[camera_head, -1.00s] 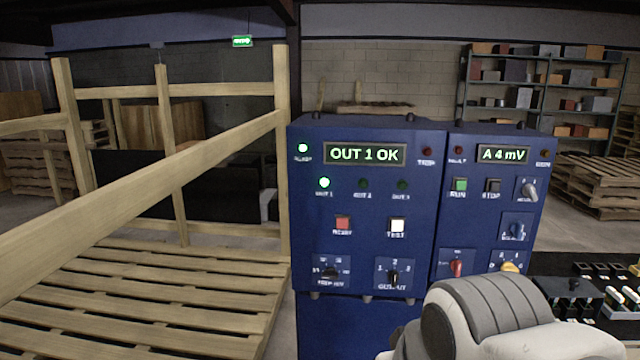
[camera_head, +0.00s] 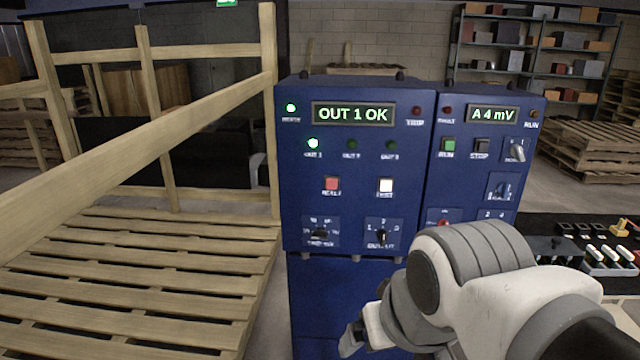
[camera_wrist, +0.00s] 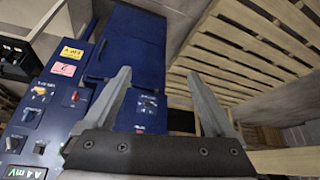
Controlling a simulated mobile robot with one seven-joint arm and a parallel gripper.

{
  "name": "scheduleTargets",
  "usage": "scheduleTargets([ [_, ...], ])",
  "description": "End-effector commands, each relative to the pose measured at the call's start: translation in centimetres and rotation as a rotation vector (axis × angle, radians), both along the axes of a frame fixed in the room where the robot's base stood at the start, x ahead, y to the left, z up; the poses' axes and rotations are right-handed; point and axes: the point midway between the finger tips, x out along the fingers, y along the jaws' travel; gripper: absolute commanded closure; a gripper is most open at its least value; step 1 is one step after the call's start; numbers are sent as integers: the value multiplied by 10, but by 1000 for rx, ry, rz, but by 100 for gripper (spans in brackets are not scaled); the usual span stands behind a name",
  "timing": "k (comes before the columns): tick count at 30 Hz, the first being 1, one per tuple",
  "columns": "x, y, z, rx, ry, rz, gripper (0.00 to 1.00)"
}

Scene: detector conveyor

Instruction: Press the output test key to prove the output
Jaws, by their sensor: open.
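The blue left-hand cabinet (camera_head: 292,235) faces me in the head view. Its test key (camera_head: 386,186) is a pale square button, with a red reset key (camera_head: 331,184) to its left. The display (camera_head: 353,114) reads "OUT 1 OK". The OUT 1 lamp (camera_head: 313,143) is lit green; OUT 2 and OUT 3 are dark. The output knob (camera_head: 381,237) sits below the test key. My gripper (camera_head: 352,340) is low in front of the cabinet, below the keys and partly hidden by my arm. In the wrist view my gripper (camera_wrist: 158,75) is open and empty; the test key cannot be made out there.
The right-hand panel (camera_head: 470,185) reads "A 4 mV" and has run and stop keys; my arm covers its lower part. A wooden slatted frame (camera_head: 140,265) stands close on the left. A dark bench with switches (camera_head: 540,240) is on the right.

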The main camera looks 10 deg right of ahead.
Motion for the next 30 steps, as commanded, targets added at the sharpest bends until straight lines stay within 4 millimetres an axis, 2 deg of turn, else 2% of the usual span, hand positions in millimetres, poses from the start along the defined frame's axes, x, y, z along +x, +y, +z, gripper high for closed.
scheduleTargets([
  [9, 0, 0, 0, 0, 0, 0, 10],
  [11, 0, 0, 0, 0, 0, 0, 19],
  [24, 0, 0, 0, 0, 0, 0, 98],
  [30, 0, 0, 0, 0, 0, 0, 100],
])
